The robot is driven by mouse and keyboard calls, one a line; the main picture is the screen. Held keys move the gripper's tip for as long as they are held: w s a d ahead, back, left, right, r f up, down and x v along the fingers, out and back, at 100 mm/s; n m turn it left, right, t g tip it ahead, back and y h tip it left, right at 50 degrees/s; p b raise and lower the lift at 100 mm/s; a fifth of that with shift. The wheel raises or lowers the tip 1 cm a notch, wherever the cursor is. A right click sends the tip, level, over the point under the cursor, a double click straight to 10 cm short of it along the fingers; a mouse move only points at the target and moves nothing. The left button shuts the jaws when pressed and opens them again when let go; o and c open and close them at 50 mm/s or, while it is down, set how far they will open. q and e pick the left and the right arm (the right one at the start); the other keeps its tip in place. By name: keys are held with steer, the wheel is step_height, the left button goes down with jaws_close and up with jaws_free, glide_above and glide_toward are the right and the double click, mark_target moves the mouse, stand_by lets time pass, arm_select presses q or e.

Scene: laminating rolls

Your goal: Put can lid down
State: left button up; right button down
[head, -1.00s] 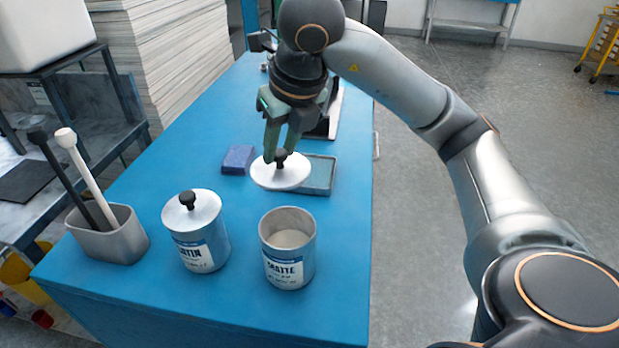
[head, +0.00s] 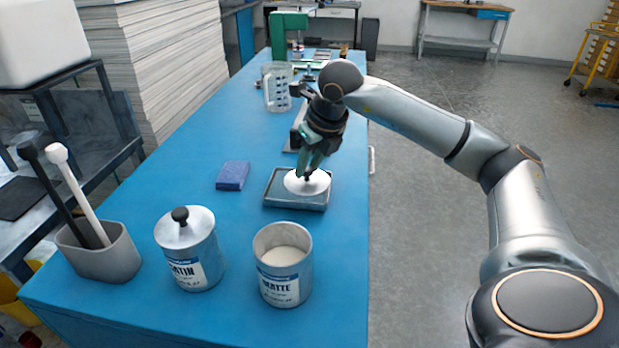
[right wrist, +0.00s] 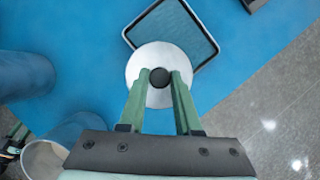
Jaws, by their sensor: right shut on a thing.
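The can lid (head: 300,187) is a white disc with a black knob. My right gripper (head: 309,171) is shut on the knob, fingers pointing down. In the head view the lid appears over the dark shallow tray (head: 290,205); I cannot tell whether it touches it. In the right wrist view the lid (right wrist: 146,58) overlaps one corner of the tray (right wrist: 200,60), and the green fingers (right wrist: 159,80) flank the knob. The open MATTE can (head: 283,285) stands nearer, with pale contents. My left gripper is not in view.
The lidded SATIN can (head: 190,262) stands left of the open can. A grey holder (head: 105,260) with two long-handled tools is at the left edge. A blue-purple block (head: 233,176) lies left of the tray. A clear jug (head: 277,88) is farther back. The blue table (head: 190,135) has bare room mid-left.

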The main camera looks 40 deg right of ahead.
mark_target(312, 173)
steer(key=f, duration=0.2)
steer(key=shift+d+f, duration=0.25)
steer(key=shift+f, duration=0.15)
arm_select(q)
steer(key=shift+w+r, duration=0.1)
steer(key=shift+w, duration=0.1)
arm_select(e)
steer(key=shift+f, duration=0.35)
steer(key=shift+f, duration=0.1)
steer(key=shift+f+b, duration=0.15)
steer(key=shift+b, duration=0.15)
steer(key=c, duration=1.1)
jaws_free()
steer(key=shift+f, duration=0.1)
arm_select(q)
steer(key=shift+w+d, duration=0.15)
arm_select(e)
steer(key=o, duration=0.5)
